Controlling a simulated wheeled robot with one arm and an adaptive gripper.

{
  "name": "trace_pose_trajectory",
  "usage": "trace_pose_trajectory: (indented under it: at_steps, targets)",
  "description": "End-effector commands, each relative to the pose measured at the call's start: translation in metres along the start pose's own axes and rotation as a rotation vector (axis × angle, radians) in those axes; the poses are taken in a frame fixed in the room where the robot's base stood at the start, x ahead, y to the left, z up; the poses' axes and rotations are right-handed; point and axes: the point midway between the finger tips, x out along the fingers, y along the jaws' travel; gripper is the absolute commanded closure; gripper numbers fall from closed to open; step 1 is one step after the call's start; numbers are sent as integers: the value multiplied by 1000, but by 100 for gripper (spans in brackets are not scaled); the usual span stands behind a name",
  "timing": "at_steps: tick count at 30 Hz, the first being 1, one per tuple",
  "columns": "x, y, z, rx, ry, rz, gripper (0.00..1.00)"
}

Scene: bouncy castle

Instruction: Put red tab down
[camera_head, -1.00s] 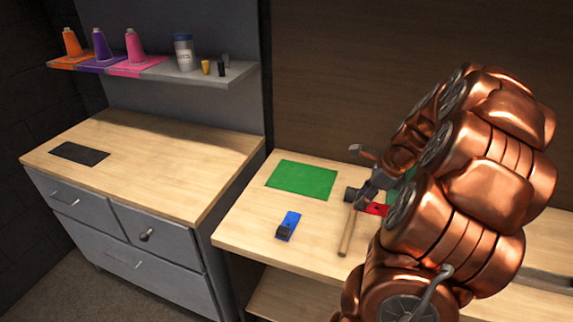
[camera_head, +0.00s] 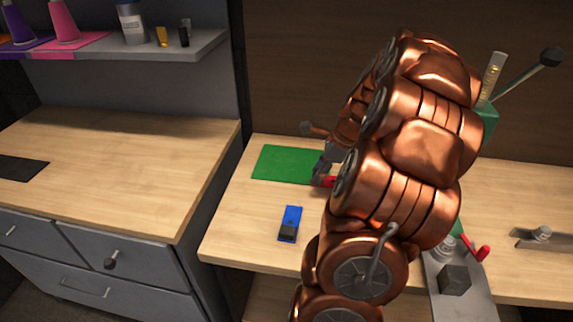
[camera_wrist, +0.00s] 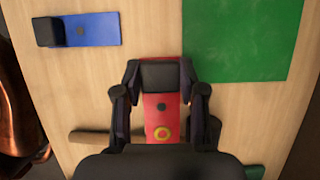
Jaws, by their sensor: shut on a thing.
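My gripper (camera_wrist: 158,72) is shut on the red tab (camera_wrist: 161,112), with a finger on each side of its black block (camera_wrist: 160,77). The tab has a small dark hole and a yellow ring. In the head view the red tab (camera_head: 327,182) shows only as a sliver beside the right edge of the green mat (camera_head: 275,164), largely hidden by my arm. In the wrist view the green mat (camera_wrist: 240,35) is ahead and to the right. I cannot tell whether the tab touches the table.
A blue tab (camera_head: 292,215) with a black block lies on the table left of my gripper. A wooden handle (camera_wrist: 90,136) lies across below the tab in the wrist view. A metal plate (camera_head: 447,292) with red-handled parts is at the right. Bare wood lies between blue tab and mat.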

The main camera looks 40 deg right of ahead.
Motion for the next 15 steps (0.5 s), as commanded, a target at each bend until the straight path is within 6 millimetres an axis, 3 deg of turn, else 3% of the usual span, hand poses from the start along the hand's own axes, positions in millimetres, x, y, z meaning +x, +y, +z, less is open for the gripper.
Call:
trace_pose_trajectory:
  at_steps: [15]
  targets:
    - [40, -59, 75, -8, 1, 5, 99]
